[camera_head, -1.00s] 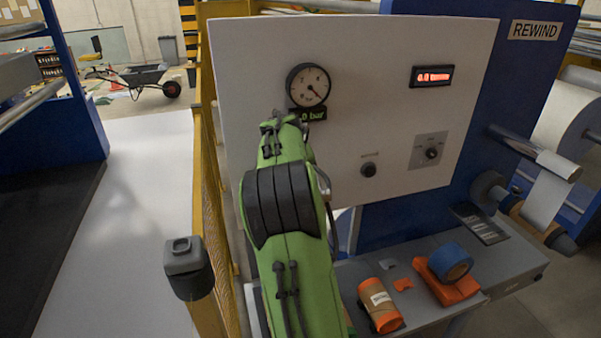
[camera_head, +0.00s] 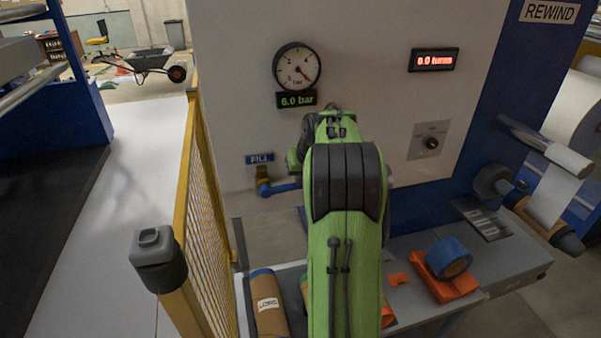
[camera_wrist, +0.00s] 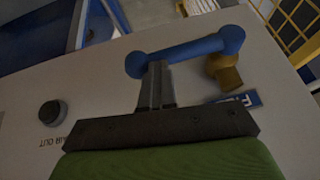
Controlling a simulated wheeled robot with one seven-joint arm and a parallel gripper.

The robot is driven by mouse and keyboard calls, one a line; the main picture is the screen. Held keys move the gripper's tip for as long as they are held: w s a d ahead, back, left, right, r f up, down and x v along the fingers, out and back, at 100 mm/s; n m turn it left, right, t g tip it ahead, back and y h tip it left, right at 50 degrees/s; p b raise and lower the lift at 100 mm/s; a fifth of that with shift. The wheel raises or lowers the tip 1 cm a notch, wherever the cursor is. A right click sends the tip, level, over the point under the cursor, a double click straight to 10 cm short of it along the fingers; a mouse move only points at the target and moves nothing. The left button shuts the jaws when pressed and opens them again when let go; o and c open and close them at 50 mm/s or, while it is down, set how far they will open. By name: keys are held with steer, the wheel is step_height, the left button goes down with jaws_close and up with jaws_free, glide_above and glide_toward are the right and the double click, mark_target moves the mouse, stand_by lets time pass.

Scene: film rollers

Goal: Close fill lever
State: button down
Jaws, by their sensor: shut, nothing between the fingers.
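The fill lever is a blue handle (camera_head: 284,187) on a brass valve (camera_head: 263,182), below the blue FILL label (camera_head: 260,158) on the white panel. It points right from the valve, roughly level, and its far end is hidden behind my green arm. The wrist view shows the whole blue handle (camera_wrist: 190,50) with a round knob at each end, and the brass valve (camera_wrist: 224,72) beside one end. My gripper (camera_wrist: 156,68) is shut and empty, its fingertips at the handle near the end away from the valve. I cannot tell whether they touch it.
A round gauge (camera_head: 297,66) sits above a display (camera_head: 297,99) reading 6.0 bar. A yellow mesh fence (camera_head: 205,200) stands close on the left. Below, a grey bench holds a brown roll (camera_head: 268,300) and a blue tape roll (camera_head: 449,258).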

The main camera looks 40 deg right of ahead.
steer(key=shift+s+d+f, duration=0.3)
steer(key=shift+s+f, duration=0.15)
steer(key=shift+f, duration=0.35)
steer(key=shift+s+f, duration=0.1)
steer(key=s+d+r+p, duration=0.2)
steer(key=s+d+r, duration=0.2)
steer(key=s+r, duration=0.3)
steer(key=shift+v, duration=1.05)
steer(key=shift+w+r, duration=0.1)
steer(key=shift+w, duration=0.05)
